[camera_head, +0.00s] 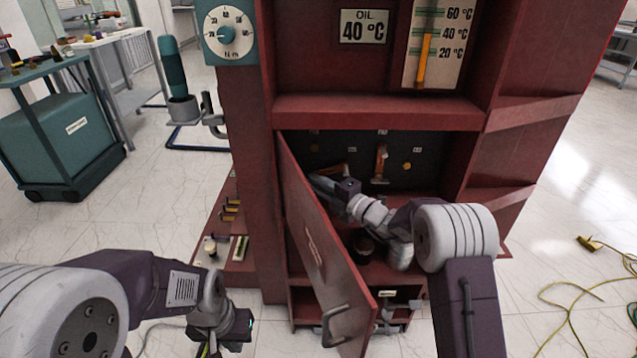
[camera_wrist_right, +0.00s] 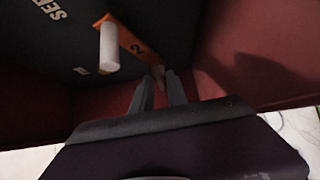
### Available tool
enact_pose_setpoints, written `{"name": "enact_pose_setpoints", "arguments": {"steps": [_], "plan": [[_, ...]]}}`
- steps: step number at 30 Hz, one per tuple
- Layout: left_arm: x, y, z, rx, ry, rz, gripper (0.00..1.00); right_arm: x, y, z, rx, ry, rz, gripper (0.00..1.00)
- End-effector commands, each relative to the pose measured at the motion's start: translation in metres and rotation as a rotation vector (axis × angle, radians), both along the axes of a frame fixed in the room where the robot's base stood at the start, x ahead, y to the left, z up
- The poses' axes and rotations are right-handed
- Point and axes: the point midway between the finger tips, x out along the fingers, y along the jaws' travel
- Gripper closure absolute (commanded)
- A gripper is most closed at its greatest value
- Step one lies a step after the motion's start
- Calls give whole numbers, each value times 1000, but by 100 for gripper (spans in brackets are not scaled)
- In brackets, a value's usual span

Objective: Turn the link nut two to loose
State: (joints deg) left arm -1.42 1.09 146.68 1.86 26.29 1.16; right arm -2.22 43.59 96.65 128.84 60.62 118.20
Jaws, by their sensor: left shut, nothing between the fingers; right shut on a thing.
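In the right wrist view an orange link bar (camera_wrist_right: 135,45) marked "2" runs slantwise on the dark panel. A pale post (camera_wrist_right: 109,46) stands at its upper end. Link nut two (camera_wrist_right: 158,72) appears as a small brownish piece at the lower end, between the fingertips of my right gripper (camera_wrist_right: 160,80), which is shut on it. In the head view my right gripper (camera_head: 318,182) reaches into the red cabinet beside the tilted orange link (camera_head: 332,171); the nut is hidden there. My left gripper (camera_head: 206,347) is shut and empty, low outside the cabinet, left of its door.
The cabinet door (camera_head: 318,250) stands open left of my right arm. A second orange link (camera_head: 380,162) hangs upright to the right. A dark round object (camera_head: 363,243) is on the cabinet floor. A side shelf (camera_head: 238,270) with small parts lies left.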

Motion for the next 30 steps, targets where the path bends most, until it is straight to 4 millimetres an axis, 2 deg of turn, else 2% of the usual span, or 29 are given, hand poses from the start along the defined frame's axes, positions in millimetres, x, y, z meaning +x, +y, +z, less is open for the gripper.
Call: {"name": "enact_pose_setpoints", "arguments": {"steps": [1, 6, 15, 21, 30], "plan": [[0, 0, 10, 0, 0, 0, 100, 0, 0, 6, -19, 2, -1, 100], [0, 0, 37, 0, 0, 0, 100, 0, 0, 11, -129, 3, 0, 100], [0, 0, 82, 0, 0, 0, 100, 0, 2, 13, -408, 2, 1, 100], [0, 0, 101, 0, 0, 0, 100, 0, 3, 12, -598, 0, 1, 100], [0, 0, 118, 0, 0, 0, 100, 0, 6, 13, -882, -2, 1, 100]]}}
